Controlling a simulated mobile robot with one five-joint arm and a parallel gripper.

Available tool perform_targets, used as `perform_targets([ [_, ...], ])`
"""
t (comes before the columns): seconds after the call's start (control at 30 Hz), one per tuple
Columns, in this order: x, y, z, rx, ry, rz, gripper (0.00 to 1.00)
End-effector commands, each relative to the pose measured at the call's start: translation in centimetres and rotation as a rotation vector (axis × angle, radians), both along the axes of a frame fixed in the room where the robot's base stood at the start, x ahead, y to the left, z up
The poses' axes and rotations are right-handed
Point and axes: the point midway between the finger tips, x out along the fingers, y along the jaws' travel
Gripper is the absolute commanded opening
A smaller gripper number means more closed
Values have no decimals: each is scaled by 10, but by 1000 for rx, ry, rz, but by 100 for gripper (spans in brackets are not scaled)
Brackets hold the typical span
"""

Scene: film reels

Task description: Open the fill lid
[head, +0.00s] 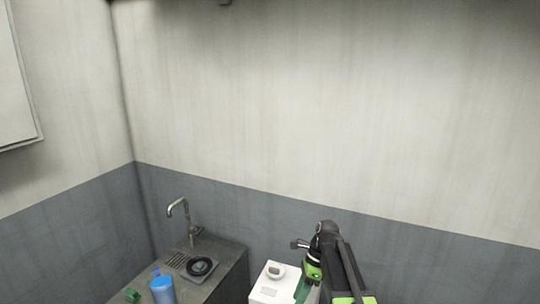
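A white box-shaped unit (270,294) stands at the bottom, right of the counter, partly cut off by the picture's lower edge. A small pale round cap or lid (276,271) sits on its top and looks closed, though it is small in view. My black and green arm comes in at the bottom right, just right of the white unit.
A grey counter (228,262) at the lower left holds a sink area with a metal tap (180,208), a black reel-like ring (199,267), a blue cylinder (162,290) and a small green object (132,295). Walls (300,110) close off the back and left.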

Motion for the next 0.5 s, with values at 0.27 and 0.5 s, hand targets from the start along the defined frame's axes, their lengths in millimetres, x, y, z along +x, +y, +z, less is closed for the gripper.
perform_targets([
  [0.27, -92, -53, -27, -86, -378, 912, 35],
  [0.5, -85, -76, -29, -83, -485, 1514, 35],
])
